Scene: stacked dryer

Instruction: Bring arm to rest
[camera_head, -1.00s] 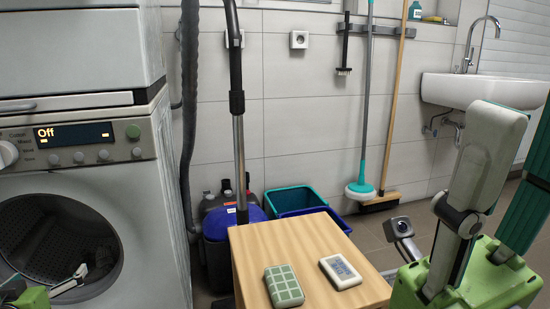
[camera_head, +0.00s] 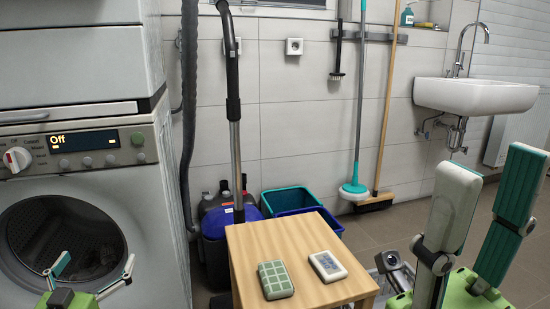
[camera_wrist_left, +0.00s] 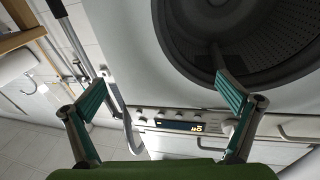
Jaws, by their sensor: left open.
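My left gripper (camera_head: 96,268) is open and empty at the lower left, in front of the lower machine (camera_head: 160,230) and its round opening (camera_head: 62,238). In the left wrist view, its two green-padded fingers (camera_wrist_left: 162,95) stand wide apart with nothing between them. The machine's drum and its panel reading "Off" show beyond them. My right gripper (camera_head: 490,165) stands at the lower right with its fingers pointing up and apart. Nothing shows between them.
A wooden table (camera_head: 260,240) in the middle holds a green checked block (camera_head: 275,279) and a white block (camera_head: 327,266). Behind it are a teal bin (camera_head: 290,198), a mop (camera_head: 355,186) and a broom (camera_head: 375,202). A sink (camera_head: 475,94) is at the right.

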